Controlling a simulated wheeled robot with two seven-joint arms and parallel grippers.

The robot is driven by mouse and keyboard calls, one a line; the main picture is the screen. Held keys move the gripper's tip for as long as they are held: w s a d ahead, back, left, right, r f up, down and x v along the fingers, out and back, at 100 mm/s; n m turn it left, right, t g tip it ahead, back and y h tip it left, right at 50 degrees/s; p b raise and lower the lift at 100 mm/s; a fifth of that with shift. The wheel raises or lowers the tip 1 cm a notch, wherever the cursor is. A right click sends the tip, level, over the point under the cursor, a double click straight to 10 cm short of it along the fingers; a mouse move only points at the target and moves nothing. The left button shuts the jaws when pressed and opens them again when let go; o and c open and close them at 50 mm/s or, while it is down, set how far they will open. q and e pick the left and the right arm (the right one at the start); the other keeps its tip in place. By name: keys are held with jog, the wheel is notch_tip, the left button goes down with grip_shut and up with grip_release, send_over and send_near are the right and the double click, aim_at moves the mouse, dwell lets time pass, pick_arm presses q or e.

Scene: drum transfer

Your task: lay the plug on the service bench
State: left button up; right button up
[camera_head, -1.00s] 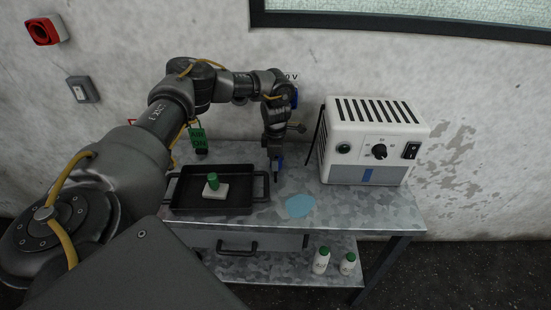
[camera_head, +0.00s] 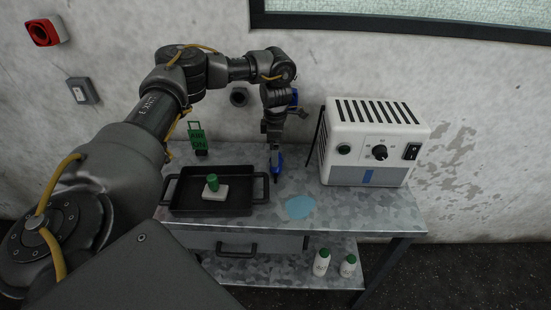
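My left gripper (camera_head: 276,170) points down over the service bench (camera_head: 345,205), just right of the black tray's right handle. A small blue and dark piece shows at its fingertips. I cannot tell whether this is a held plug or part of the fingers, nor whether the fingers are shut. The tip looks close to the bench top; contact cannot be told. No plug can be made out clearly elsewhere. A light blue round patch (camera_head: 299,207) lies on the bench, right of and nearer than the gripper. My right gripper is out of view.
The black tray (camera_head: 180,205) holds a green cylinder (camera_head: 213,183) on a white block. A green upright item (camera_head: 198,139) stands behind it. A white box with a dial (camera_head: 365,150) stands at the right. Two white bottles (camera_head: 335,263) stand on the lower shelf. The bench's front right is clear.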

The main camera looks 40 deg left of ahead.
pick_arm(q)
notch_tip(320, 180, up, 6)
jog(key=shift+p, duration=0.35)
jog(key=shift+r, duration=0.1)
